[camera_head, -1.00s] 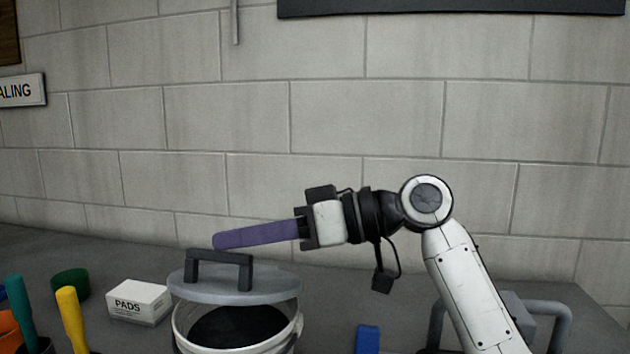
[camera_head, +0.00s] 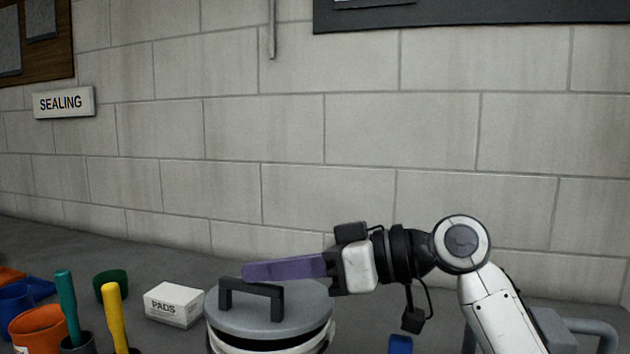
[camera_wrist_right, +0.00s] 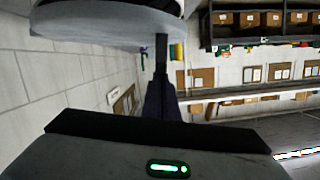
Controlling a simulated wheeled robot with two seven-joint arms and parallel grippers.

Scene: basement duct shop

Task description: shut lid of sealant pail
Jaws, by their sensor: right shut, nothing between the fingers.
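The sealant pail (camera_head: 322,345) stands on the bench at the bottom of the head view, cut off by the frame edge. In the right wrist view the lid (camera_wrist_right: 110,22) is at the top, close to the fingers (camera_wrist_right: 160,100). My left gripper is not in view.
A white PADS box (camera_head: 174,304) stands left of the pail. Further left are a green cup (camera_head: 110,286), an orange container (camera_head: 36,330) and teal and yellow handles. A blue object (camera_head: 400,344) is to the right. A block wall stands behind the bench.

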